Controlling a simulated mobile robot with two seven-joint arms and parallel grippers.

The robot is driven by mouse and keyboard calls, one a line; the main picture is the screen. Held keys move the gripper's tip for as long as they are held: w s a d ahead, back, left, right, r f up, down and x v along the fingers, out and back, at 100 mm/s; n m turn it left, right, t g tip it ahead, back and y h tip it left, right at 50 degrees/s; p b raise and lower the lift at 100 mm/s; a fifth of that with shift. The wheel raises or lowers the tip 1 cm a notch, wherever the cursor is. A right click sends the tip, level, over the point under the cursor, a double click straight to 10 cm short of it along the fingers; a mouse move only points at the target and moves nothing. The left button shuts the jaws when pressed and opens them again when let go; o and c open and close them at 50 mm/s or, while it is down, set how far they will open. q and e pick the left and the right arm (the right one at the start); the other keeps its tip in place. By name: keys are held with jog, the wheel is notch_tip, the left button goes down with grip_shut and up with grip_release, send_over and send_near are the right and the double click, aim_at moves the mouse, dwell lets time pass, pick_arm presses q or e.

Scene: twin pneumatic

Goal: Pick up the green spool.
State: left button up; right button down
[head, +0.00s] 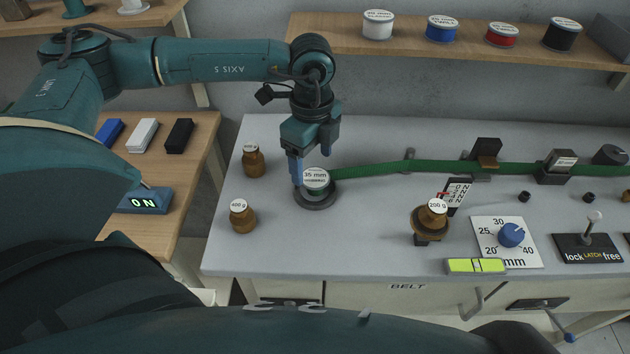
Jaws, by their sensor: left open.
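The green spool (317,189) has a white top label reading 35 mm and sits on a dark round base on the grey bench. A green band runs from it to the right across the bench. My left gripper (311,170) is open and points down right at the spool. My right gripper is not in view.
Brass weights (254,162) and (243,217) stand left of the spool. A 200 g weight (433,213) sits on a holder to the right. A dial plate (506,241), latch lever (587,247) and level (476,265) lie front right. The bench between spool and holder is clear.

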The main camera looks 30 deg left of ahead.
aim_at(313, 176)
pick_arm(q)
jog(key=f, duration=0.2)
jog(key=f+p, duration=0.1)
jog(key=f, duration=0.1)
jog(key=shift+w+a+f, duration=0.1)
jog(key=shift+w+f, duration=0.1)
jog(key=shift+c, duration=0.2)
jog(key=c, duration=1)
jog(key=shift+o, duration=0.2)
